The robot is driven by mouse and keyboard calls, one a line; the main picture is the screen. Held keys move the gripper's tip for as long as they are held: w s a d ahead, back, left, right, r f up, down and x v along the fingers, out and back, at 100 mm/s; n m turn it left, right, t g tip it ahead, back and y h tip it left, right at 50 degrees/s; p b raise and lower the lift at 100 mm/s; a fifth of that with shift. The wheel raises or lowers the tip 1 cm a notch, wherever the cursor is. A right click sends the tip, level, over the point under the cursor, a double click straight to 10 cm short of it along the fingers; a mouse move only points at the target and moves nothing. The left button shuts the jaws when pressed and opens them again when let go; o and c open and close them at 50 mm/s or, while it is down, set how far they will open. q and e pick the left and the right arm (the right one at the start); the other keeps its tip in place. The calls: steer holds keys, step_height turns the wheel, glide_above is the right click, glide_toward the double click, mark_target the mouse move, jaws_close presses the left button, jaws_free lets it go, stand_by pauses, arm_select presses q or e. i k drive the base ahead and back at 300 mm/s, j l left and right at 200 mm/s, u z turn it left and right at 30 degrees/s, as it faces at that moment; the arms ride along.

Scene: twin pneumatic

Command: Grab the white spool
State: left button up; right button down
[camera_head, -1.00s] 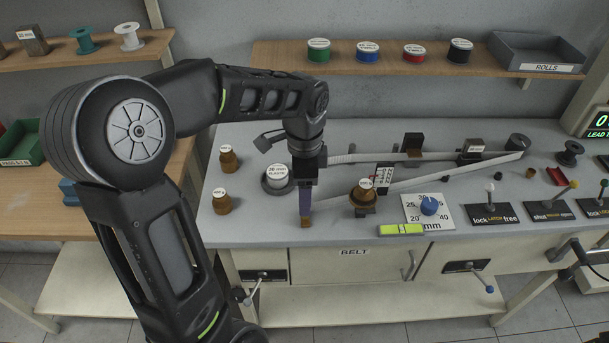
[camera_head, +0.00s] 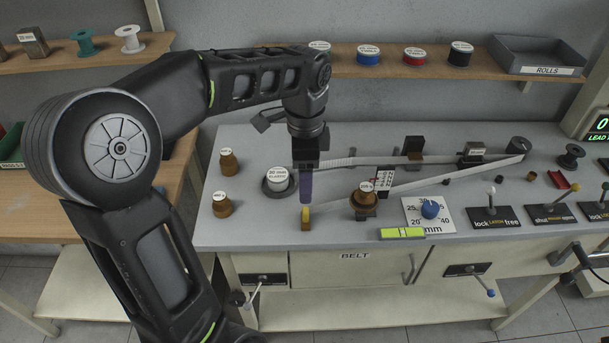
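The white spool (camera_head: 129,39) stands upright on the wooden shelf at the upper left, right of a teal spool. My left gripper (camera_head: 306,198) is far from it, pointing down over the front of the grey bench. A purple-blue piece shows below its black body, just above a small yellow-topped brown block (camera_head: 306,218). I cannot tell whether that piece is a finger or something held, nor whether the fingers are apart. My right gripper is not in view.
The upper left shelf (camera_head: 70,60) also holds a teal spool (camera_head: 85,43) and a metal block (camera_head: 33,42). My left arm's elbow rises just below this shelf.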

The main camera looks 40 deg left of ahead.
mark_target(277, 177)
steer(key=u, duration=1.45)
